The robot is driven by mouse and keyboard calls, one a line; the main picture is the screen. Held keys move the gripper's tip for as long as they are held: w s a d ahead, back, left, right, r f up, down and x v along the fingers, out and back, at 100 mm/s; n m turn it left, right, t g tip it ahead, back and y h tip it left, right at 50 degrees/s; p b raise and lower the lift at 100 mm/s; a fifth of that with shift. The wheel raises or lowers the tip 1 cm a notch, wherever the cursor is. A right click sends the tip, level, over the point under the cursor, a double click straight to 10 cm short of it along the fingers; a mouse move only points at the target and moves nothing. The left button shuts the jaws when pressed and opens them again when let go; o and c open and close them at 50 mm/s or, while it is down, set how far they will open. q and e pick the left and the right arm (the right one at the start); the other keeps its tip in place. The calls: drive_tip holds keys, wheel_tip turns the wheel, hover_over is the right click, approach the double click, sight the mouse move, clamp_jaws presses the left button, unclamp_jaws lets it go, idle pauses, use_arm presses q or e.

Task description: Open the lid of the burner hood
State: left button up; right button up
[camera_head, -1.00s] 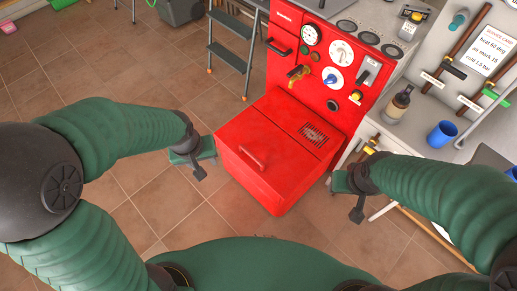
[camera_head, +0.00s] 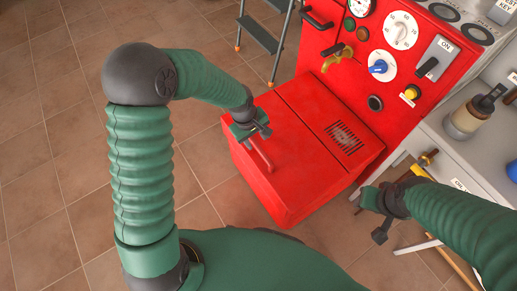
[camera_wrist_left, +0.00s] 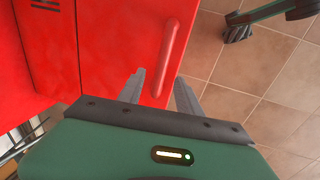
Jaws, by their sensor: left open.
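The red burner hood (camera_head: 292,170) juts from the front of the red boiler. Its lid (camera_head: 285,122) lies flat and closed on top, with a red bar handle (camera_head: 261,155) near the front edge. My left gripper (camera_head: 262,131) is open at the far end of this handle. In the left wrist view, my left gripper (camera_wrist_left: 158,92) has its two fingers apart, with the lower end of the handle (camera_wrist_left: 168,60) between or just above them; contact cannot be told. My right gripper (camera_head: 372,215) hangs right of the hood, apart from it; its fingers are not clear.
The boiler front (camera_head: 400,55) carries dials, switches and a brass tap (camera_head: 337,58) behind the hood. A grey bench (camera_head: 440,140) with a bottle (camera_head: 468,118) stands at right. A step stool (camera_head: 262,35) stands behind left. Tiled floor is clear at left.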

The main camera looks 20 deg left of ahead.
sight(258, 147)
use_arm(q)
drive_tip(key=f, duration=0.1)
drive_tip(key=f+b, duration=0.1)
drive_tip(key=f, duration=0.3)
drive_tip(key=shift+w+d+f+b, duration=0.15)
drive_tip(key=shift+w+b, duration=0.2)
drive_tip(key=shift+b, duration=0.05)
drive_tip(key=shift+w+f, duration=0.1)
drive_tip(key=shift+f, duration=0.1)
drive_tip(key=shift+c, duration=1)
clamp_jaws()
drive_tip(key=shift+r, duration=0.1)
